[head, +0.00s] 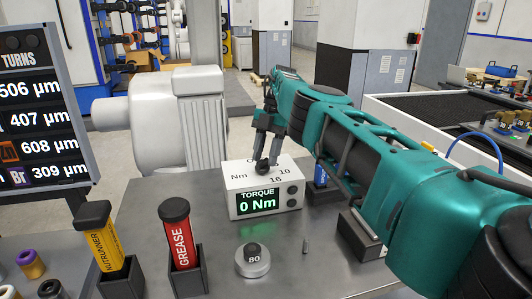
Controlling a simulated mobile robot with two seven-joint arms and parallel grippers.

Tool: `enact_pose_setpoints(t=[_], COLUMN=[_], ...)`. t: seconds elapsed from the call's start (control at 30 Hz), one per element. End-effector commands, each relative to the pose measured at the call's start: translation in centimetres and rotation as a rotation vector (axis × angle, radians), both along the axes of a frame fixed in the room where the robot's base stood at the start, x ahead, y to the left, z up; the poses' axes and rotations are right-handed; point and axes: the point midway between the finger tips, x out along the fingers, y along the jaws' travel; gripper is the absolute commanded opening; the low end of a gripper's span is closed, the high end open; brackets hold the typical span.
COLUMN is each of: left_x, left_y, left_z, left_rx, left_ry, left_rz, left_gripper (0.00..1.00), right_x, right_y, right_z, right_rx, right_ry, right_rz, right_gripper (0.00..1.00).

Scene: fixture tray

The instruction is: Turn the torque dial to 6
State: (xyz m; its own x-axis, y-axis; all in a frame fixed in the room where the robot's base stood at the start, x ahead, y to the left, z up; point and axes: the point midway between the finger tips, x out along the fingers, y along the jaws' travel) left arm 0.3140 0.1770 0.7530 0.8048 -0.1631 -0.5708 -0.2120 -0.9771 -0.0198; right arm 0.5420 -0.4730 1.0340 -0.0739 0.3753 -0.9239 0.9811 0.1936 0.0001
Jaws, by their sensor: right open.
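The torque unit (240,181) is a white box on the grey metal table, and its display (259,202) reads "TORQUE 0 Nm" in green. A small dark dial (262,169) stands on its top face. The printed marks "Nm", "10" and "16" show around it; a mark at the back is partly covered and I cannot read a 6. My right gripper (263,163) points down over the dial, open, with its fingers on either side of the knob. I cannot tell whether they touch it. My left gripper is not in view.
A yellow nutrunner (101,237) and a red grease tube (177,233) stand in dark holders at the front left. A blue item (321,175) stands close right.

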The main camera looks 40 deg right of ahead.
Motion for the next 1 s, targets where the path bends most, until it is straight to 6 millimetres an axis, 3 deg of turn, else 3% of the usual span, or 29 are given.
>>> enact_pose_setpoints(t=[0.53, 1.0], left_x=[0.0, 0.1], left_y=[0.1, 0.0], left_z=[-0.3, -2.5], left_rx=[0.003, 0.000], left_ry=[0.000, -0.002], left_rz=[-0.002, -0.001], left_gripper=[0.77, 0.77], right_x=[0.0, -0.5], right_y=[0.1, 0.1], right_z=[-0.1, -0.3], right_rx=[0.000, -0.001], right_ry=[-0.001, -0.001], right_rz=[-0.048, -0.371], right_gripper=[0.40, 0.40])
